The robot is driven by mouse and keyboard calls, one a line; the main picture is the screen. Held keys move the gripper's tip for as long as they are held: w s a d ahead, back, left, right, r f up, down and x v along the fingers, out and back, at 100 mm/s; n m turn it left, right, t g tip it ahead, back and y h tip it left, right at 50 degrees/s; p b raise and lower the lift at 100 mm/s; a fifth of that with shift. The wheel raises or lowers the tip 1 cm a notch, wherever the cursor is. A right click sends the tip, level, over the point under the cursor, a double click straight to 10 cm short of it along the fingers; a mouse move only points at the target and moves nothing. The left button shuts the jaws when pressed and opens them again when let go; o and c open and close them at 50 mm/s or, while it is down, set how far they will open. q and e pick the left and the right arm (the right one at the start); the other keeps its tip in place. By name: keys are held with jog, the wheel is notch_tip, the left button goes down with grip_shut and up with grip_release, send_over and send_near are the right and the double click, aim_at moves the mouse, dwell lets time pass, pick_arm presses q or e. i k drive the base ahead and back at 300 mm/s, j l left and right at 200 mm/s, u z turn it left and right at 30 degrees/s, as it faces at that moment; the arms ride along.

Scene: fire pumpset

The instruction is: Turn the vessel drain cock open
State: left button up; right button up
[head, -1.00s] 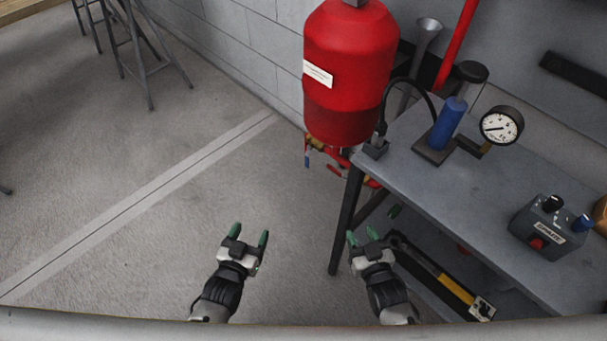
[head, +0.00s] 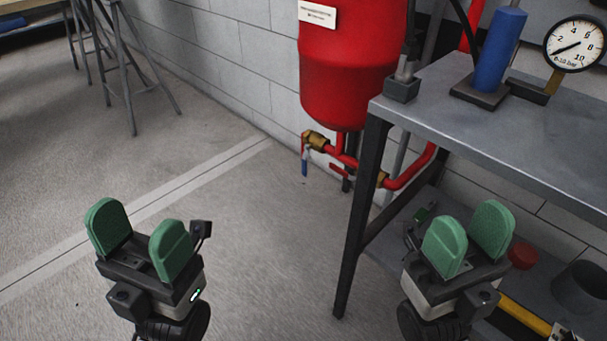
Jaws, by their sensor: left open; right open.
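The red vessel (head: 350,70) stands against the block wall at the upper middle of the head view. Below it, a brass cock (head: 316,141) sits on the red pipe, with a blue-ended lever (head: 305,165) hanging down from it. I take this to be the drain cock. A second brass fitting (head: 382,179) with a red lever (head: 339,171) is on the pipe to its right. My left gripper (head: 138,240) is open and empty, low at the left, well short of the cock. My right gripper (head: 468,238) is open and empty, low at the right, by the bench.
A grey bench (head: 490,115) with a dark front leg (head: 354,220) fills the right side. It carries a blue cylinder (head: 498,50) and a pressure gauge (head: 574,44). Its lower shelf holds a dark cup (head: 580,287).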

aim_at(304, 161)
jog(key=i+j, duration=0.15)
jog(key=j, duration=0.25)
jog(key=i+j+u, duration=0.1)
jog(key=j, duration=0.3)
jog(key=i+j, duration=0.2)
jog(key=j, duration=0.2)
jog(key=i+j, duration=0.15)
jog(key=j, duration=0.2)
jog(key=u, duration=0.05)
